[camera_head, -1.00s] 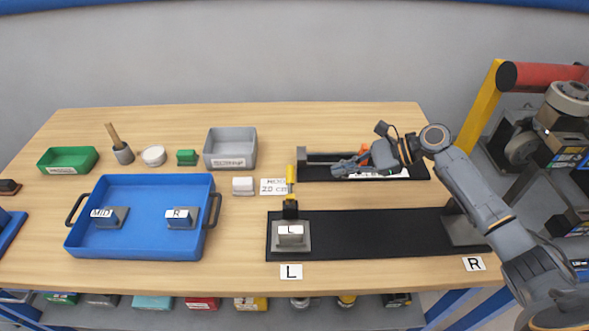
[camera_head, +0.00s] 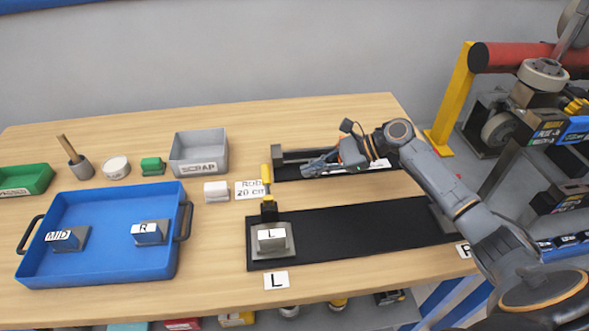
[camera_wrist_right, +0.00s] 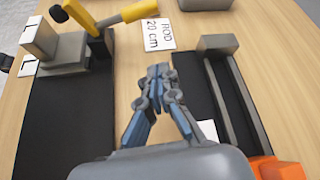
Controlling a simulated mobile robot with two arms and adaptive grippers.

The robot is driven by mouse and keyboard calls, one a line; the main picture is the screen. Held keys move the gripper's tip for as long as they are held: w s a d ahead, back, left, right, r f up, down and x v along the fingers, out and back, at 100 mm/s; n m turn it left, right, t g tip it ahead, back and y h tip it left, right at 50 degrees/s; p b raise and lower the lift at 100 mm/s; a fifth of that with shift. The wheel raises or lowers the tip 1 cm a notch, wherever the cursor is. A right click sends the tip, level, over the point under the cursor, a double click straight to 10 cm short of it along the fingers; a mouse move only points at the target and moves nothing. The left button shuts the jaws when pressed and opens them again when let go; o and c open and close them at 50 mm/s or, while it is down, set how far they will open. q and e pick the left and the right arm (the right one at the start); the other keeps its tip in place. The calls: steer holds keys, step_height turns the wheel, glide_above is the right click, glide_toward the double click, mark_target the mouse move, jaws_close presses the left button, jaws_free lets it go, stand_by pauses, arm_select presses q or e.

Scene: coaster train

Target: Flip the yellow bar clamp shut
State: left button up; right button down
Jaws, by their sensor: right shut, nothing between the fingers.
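The yellow bar clamp (camera_head: 267,178) stands at the left end of the black strip, behind the grey block marked L (camera_head: 271,237). Its yellow handle points up in the head view. In the right wrist view the clamp (camera_wrist_right: 125,14) is at the upper left, its handle reaching toward the ROD 20 cm card. My right gripper (camera_head: 312,166) is shut and empty, to the right of the clamp and apart from it, over the front of the dark rod holder. Its closed fingers also show in the right wrist view (camera_wrist_right: 158,72). My left gripper is not in view.
A blue tray (camera_head: 105,278) holds blocks marked MID and R. A grey SCRAP bin (camera_head: 198,152), a white block (camera_head: 216,191) and the ROD card (camera_head: 249,189) lie behind and left of the clamp.

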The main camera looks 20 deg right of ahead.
mark_target(267, 185)
steer(key=p+x, duration=0.1)
steer(key=x, duration=0.7)
steer(key=shift+w+a, duration=0.1)
steer(key=shift+a, duration=0.2)
steer(key=r+p, duration=0.1)
steer(key=a+r+p, duration=0.1)
steer(key=shift+a+r, duration=0.1)
steer(key=shift+r, duration=0.2)
steer(key=shift+s+a+r+p, duration=0.1)
steer(key=shift+s+r+p, duration=0.25)
steer(key=shift+s, duration=0.05)
steer(key=shift+w, duration=0.1)
